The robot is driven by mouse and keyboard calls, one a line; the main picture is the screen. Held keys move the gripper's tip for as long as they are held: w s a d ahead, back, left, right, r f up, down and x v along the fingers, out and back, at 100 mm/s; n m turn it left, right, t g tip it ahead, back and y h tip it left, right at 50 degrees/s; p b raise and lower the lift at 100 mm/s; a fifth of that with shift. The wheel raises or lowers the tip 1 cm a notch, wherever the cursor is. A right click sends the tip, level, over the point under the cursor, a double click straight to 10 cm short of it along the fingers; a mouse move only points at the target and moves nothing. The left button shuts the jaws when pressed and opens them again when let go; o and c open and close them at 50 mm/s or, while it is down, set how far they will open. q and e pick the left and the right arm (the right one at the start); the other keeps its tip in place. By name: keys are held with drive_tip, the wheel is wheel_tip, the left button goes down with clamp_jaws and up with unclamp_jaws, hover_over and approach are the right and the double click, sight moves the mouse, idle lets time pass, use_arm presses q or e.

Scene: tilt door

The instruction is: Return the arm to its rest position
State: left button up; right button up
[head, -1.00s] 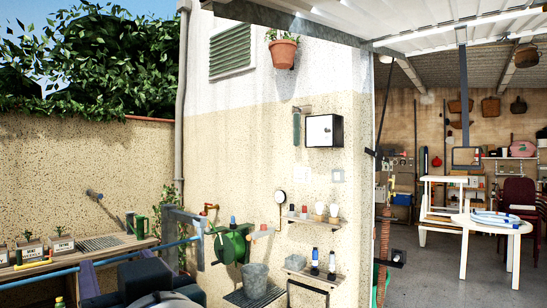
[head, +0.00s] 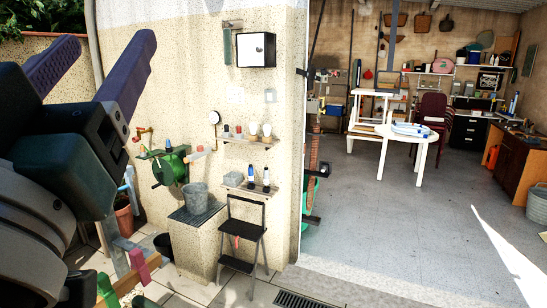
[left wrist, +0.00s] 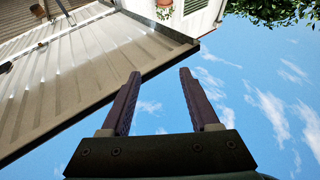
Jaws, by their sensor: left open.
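My left gripper (head: 108,44) is raised at the left of the head view, large and close to the camera. Its two purple fingers point up and stand apart, with nothing between them. In the left wrist view the same gripper (left wrist: 160,73) is open, its fingers pointing up against blue sky. The light ribbed door panel (left wrist: 95,75) with a dark edge fills the left of that view, beyond the fingers. I cannot tell its distance from them. My right gripper is in neither view.
A black step stool (head: 242,235) and a grey bucket (head: 195,196) are below. The garage floor (head: 400,220) at right is largely clear around a white table (head: 415,138).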

use_arm(q)
drive_tip(key=s+d+m+g+h+p, duration=0.1)
drive_tip(key=d+m+g+h+p, duration=0.15)
drive_tip(key=d+m+h, duration=0.7)
drive_tip(key=s+f+g+h+p, duration=0.1)
drive_tip(key=s+f+g+h, duration=0.15)
drive_tip(key=f+g, duration=0.5)
drive_tip(key=s+a+f+n+g+y+p, duration=0.3)
drive_tip(key=s+a+f+n+g+y, duration=0.2)
drive_tip(key=s+a+f, duration=0.8)
drive_tip(key=s+a+g+y, duration=0.2)
drive_tip(key=g+y, duration=0.1)
drive_tip(key=g, duration=0.1)
drive_tip(key=shift+f+n+g+y, duration=0.2)
drive_tip(key=shift+n+g+y, duration=0.1)
drive_tip(key=shift+n+g, duration=0.1)
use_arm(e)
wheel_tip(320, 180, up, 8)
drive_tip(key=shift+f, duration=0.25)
use_arm(q)
drive_tip(key=shift+d, duration=0.1)
